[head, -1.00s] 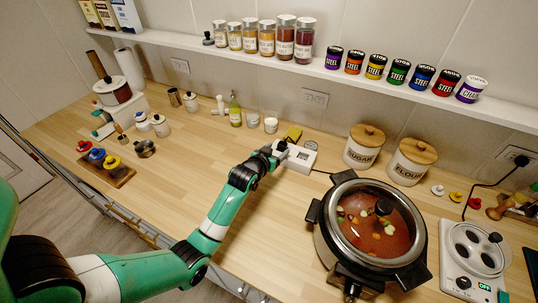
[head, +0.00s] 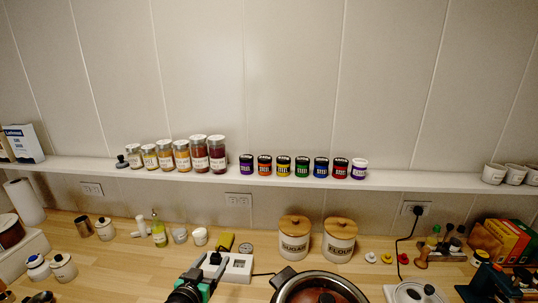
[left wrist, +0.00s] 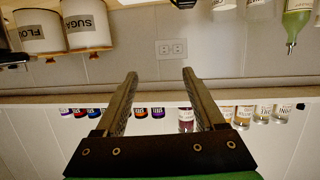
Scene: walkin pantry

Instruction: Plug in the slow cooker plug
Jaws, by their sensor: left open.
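The slow cooker (head: 322,287) has a glass lid and is cut off at the bottom edge of the head view. A black cord runs from its side toward a white block (head: 237,268) on the counter. My left gripper (head: 213,260) is beside the block's left side. In the left wrist view, which is upside down, its two fingers (left wrist: 160,85) are apart with nothing between them. A white wall outlet (head: 238,200) is above the counter; it also shows beyond the fingers in the left wrist view (left wrist: 172,48). I cannot make out the cooker's plug clearly.
Sugar (head: 294,240) and flour (head: 339,241) canisters stand by the wall. A yellow item (head: 225,242) lies behind the block. A shelf (head: 300,181) with several jars overhangs the counter. A black plug (head: 418,210) occupies the right outlet.

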